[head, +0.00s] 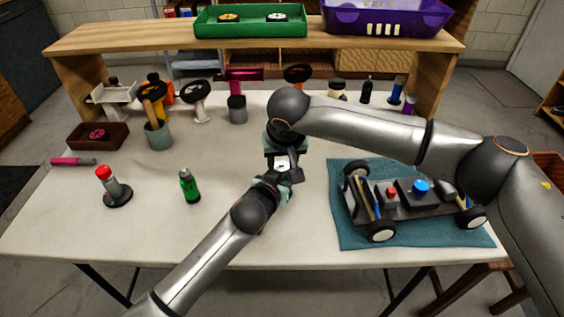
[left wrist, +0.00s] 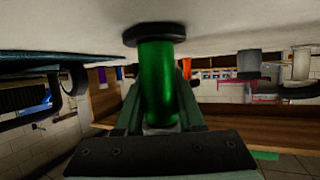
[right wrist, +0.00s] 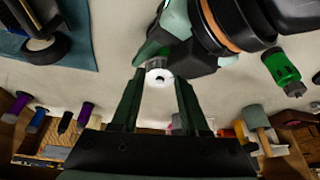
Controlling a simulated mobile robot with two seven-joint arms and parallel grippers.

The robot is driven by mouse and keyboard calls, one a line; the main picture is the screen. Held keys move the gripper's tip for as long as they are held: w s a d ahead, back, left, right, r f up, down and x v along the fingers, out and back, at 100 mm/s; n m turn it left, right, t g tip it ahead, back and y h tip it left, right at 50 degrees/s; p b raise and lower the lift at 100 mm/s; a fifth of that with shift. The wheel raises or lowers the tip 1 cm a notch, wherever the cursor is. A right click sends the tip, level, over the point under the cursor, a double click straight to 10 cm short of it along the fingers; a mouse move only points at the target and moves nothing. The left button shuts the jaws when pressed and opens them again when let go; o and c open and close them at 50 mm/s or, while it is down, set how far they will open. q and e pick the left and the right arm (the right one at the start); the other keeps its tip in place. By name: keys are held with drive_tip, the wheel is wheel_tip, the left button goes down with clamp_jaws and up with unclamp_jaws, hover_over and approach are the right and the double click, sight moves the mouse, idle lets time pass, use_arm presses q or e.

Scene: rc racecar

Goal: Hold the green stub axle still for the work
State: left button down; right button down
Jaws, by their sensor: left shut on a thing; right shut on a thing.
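The green stub axle (left wrist: 158,85) is a green cylinder with a dark flange, between the fingers of my left gripper (left wrist: 158,95). My left gripper (head: 280,180) is shut on it over the middle of the table; in the head view the grippers mostly hide it. My right gripper (head: 283,155) comes from above and meets the left one. In the right wrist view my right gripper (right wrist: 158,85) is shut on a small white ring (right wrist: 159,77), close to the left gripper. The ring also shows in the head view (head: 282,164). Whether the ring touches the axle is unclear.
The car chassis (head: 405,200) lies on a teal mat (head: 365,239) at right. Several tools line the back under a wooden shelf (head: 150,38).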

drive_tip(key=shift+m, duration=0.3)
drive_tip(key=shift+a+m+h, duration=0.15)
drive_tip(key=shift+m+h, duration=0.4)
drive_tip(key=shift+m, duration=0.7)
drive_tip(key=shift+a+m+h, duration=0.15)
drive_tip(key=shift+m+h, duration=0.4)
drive_tip(key=shift+m, duration=0.7)
drive_tip(key=c, duration=0.7)
unclamp_jaws()
drive_tip(key=shift+o, duration=0.2)
drive_tip(key=v, duration=1.2)
drive_tip(key=shift+w, duration=0.1)
